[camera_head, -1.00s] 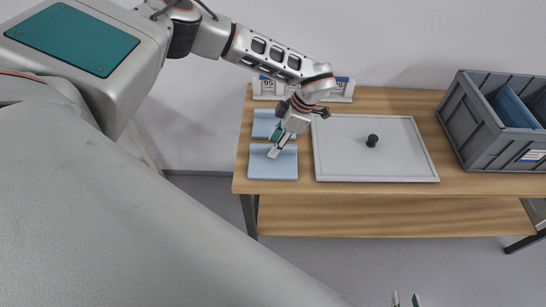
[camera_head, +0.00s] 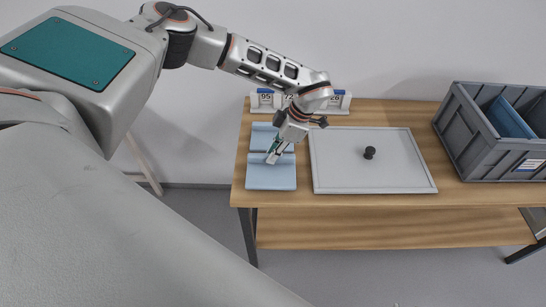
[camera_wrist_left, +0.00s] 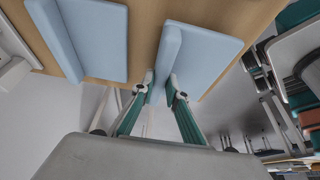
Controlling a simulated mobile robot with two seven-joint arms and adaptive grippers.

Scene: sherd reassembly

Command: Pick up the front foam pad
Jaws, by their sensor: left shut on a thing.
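The front foam pad (camera_head: 271,178) is a light blue slab with a raised ridge along its rear edge, at the left end of the wooden table. My left gripper (camera_head: 272,159) comes down from above and is shut on that ridge. In the left wrist view the two fingertips (camera_wrist_left: 162,78) sit on either side of the ridge of the front pad (camera_wrist_left: 205,55). I cannot tell whether the pad is clear of the table top. A similar back foam pad (camera_head: 262,138) lies just behind, partly hidden by the gripper. Only a speck of my right gripper (camera_head: 396,304) shows at the bottom edge.
A grey tray (camera_head: 335,183) with a black knob (camera_head: 369,153) lies right of the pads. White number cards (camera_head: 265,98) stand along the back. A grey crate (camera_head: 465,150) with a blue panel inside stands at the right. The table front edge (camera_head: 350,200) is close by.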

